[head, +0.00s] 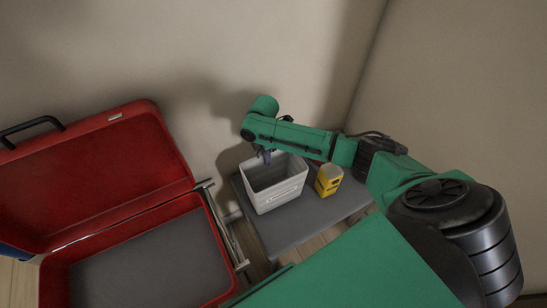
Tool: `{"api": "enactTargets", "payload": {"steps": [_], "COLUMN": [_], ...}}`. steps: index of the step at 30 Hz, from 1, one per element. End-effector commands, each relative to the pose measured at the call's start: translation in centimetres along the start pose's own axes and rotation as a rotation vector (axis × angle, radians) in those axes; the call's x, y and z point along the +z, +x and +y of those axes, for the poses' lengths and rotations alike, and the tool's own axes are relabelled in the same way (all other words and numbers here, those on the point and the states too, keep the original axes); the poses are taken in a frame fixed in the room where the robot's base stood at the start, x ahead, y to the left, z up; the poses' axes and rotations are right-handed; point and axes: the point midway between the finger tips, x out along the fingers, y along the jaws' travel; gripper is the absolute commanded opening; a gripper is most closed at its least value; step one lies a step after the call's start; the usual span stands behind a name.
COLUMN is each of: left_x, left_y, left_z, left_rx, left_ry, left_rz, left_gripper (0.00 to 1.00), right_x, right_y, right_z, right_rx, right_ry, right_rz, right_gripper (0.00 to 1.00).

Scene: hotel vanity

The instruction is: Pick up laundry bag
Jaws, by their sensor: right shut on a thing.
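The laundry bag (282,197) appears as a white, open-topped, box-shaped container with a dark inside and a small mark on its front. It stands upright on a low grey table (302,226). My right gripper (264,158) reaches down at its far rim and is shut on that rim. The fingertips are small and partly hidden by the wrist. My left gripper is not in view.
A yellow and white container (328,180) stands close to the right of the bag, under my right arm. An open red suitcase (182,215) fills the left side, with metal rails beside it. Walls close off the back and right. The table's front is clear.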

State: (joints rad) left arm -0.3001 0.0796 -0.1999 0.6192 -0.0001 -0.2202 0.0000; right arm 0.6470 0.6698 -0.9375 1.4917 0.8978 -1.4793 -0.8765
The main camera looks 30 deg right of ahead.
Motion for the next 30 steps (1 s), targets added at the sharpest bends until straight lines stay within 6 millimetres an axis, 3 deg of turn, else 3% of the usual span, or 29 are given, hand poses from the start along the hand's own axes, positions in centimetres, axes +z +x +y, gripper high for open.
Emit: {"api": "enactTargets", "payload": {"steps": [22,26,30], "left_x": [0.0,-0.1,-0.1], "left_y": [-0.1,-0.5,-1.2], "left_z": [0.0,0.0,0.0], "left_rx": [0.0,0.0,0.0], "left_ry": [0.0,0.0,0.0], "left_rz": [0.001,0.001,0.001], "left_gripper": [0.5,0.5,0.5], "right_x": [0.0,0.0,0.0], "right_y": [-0.4,-1.9,-5.6], "right_z": [0.1,0.1,0.2], "right_rx": [0.001,0.003,0.006], "right_ry": [0.0,0.0,-0.001], "right_rz": [0.001,0.001,0.002], "right_gripper": [0.0,0.0,0.0]}}
